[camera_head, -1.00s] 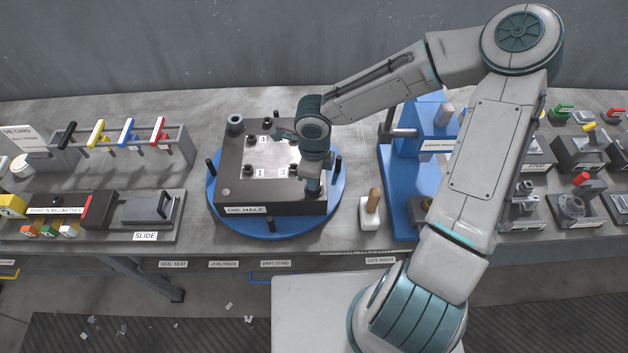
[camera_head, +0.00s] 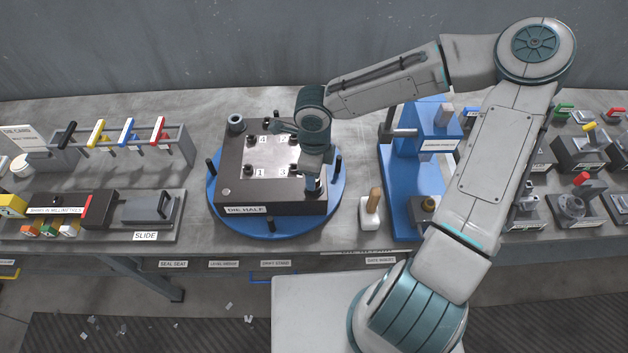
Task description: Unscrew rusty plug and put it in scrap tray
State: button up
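The dark die half (camera_head: 232,190) sits on a round blue turntable (camera_head: 272,226). Its pale top plate (camera_head: 268,157) has numbered labels and several small dark plugs or pins; one (camera_head: 249,170) stands by label 1 and one (camera_head: 294,168) by label 3. I cannot make out a rusty plug. No scrap tray can be identified.
A blue press stand (camera_head: 403,190) and a wooden-handled tool (camera_head: 373,208) stand right of the die. A rack of coloured handles (camera_head: 115,145) and a slide fixture (camera_head: 148,212) are at left. Dark posts rise around the turntable. Small fixtures fill the right side.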

jog(key=shift+r, duration=3.4)
jog(key=shift+c, duration=0.5)
